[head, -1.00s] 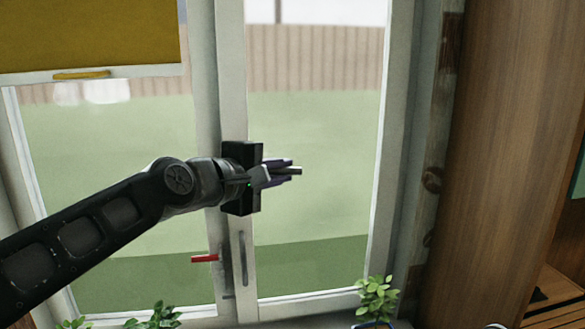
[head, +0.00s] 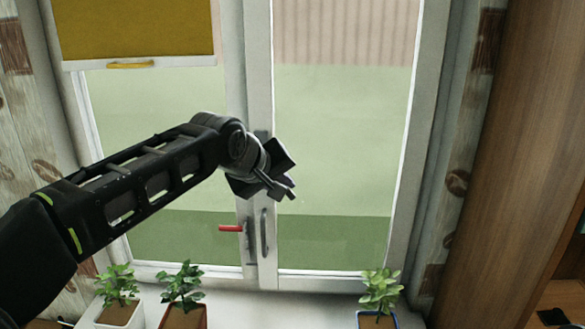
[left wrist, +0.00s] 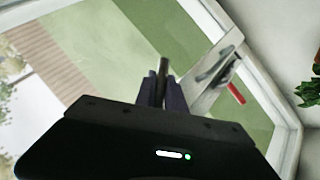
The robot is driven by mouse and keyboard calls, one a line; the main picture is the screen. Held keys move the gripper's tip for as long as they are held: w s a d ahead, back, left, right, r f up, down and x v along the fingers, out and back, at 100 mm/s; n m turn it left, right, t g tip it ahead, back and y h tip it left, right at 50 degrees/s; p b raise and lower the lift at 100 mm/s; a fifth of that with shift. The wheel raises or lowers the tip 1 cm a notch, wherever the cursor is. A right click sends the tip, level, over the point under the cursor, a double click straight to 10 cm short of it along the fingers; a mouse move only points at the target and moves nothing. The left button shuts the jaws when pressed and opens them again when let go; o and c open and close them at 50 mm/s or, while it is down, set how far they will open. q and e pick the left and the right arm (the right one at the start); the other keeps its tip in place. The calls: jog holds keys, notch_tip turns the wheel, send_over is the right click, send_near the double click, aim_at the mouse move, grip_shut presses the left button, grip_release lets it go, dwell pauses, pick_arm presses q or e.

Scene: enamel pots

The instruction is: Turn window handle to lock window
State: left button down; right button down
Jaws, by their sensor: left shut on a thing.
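The window (head: 335,140) has two panes with white frames meeting in the middle. A red-gripped handle (head: 230,228) points left, roughly level, low on the left frame; it also shows in the left wrist view (left wrist: 236,93). A grey upright bar handle (head: 264,235) is on the frame just to its right. My left gripper (head: 290,192) is above and right of both, apart from them. In the left wrist view its fingers (left wrist: 162,90) are close together around a narrow grey piece (left wrist: 163,68) that I cannot identify. My right gripper is not in view.
Potted plants (head: 184,285) stand on the white sill (head: 270,305) at lower left, and another plant (head: 380,290) at lower right. A yellow blind (head: 137,28) covers the upper left pane. A wooden panel (head: 515,150) stands at right.

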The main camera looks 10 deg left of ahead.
pick_arm(q)
jog(key=shift+s+a+f+m+y, duration=0.1)
jog(key=shift+a+f+m+y, duration=0.35)
jog(key=shift+y, duration=0.25)
jog(key=shift+s+a+f+m+g+y+b, duration=0.2)
jog(key=shift+a+m+g+y+b, duration=0.25)
jog(key=shift+a+y, duration=0.55)
jog(key=shift+s+a+f+m+g+y+b, duration=0.2)
jog(key=shift+a+m+y+b, duration=0.4)
jog(key=shift+y, duration=0.5)
jog(key=shift+a+r, duration=0.1)
jog(key=shift+a, duration=0.1)
jog(key=c, duration=1.4)
grip_release()
jog(key=shift+c, duration=0.2)
jog(key=shift+o, duration=0.2)
jog(key=shift+r, duration=0.15)
jog(key=b+v, duration=0.1)
jog(key=v, duration=0.6)
jog(key=shift+s+r, duration=0.2)
jog(key=shift+d, duration=0.1)
